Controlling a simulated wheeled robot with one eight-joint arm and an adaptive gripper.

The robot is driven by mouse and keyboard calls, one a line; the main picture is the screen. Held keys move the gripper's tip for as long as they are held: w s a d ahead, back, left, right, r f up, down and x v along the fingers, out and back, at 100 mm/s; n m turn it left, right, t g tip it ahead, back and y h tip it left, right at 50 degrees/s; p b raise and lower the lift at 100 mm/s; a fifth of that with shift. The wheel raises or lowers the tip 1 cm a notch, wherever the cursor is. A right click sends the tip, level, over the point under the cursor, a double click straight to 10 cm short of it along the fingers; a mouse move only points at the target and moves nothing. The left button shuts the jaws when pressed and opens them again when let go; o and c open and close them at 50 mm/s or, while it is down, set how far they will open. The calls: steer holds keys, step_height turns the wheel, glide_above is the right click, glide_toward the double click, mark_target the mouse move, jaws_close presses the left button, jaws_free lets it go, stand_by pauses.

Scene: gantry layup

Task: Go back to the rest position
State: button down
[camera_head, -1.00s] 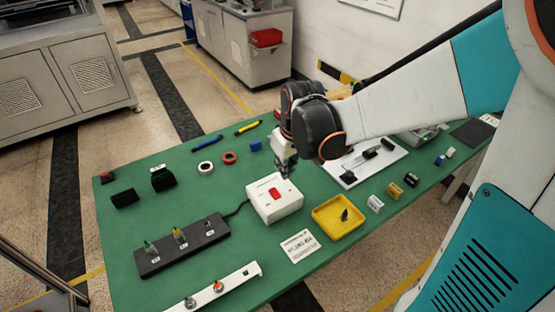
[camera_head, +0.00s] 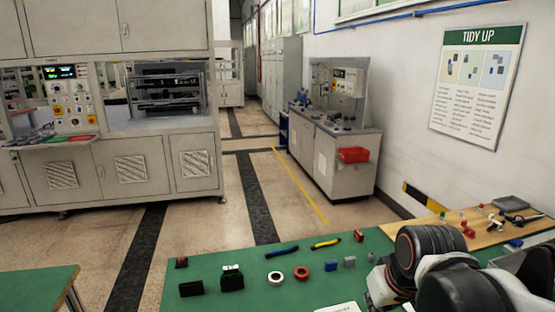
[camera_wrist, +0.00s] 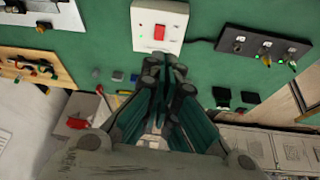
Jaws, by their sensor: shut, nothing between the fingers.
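My gripper (camera_wrist: 163,60) shows in the wrist view with its fingers together and nothing between them. Its tips are just below the white box (camera_wrist: 143,45) with the red switch (camera_wrist: 159,32) in that picture; whether they touch it I cannot tell. In the head view, my arm's dark wrist joints are at the bottom right and the gripper itself is out of sight.
A wooden board (camera_head: 490,236) with small parts lies at right. A black strip (camera_wrist: 262,47) shows in the wrist view.

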steer(key=s+r+m+t, duration=0.1)
steer(key=s+r+t, duration=0.1)
steer(key=s, duration=0.5)
steer(key=shift+s+r, duration=0.4)
stand_by(0.6)
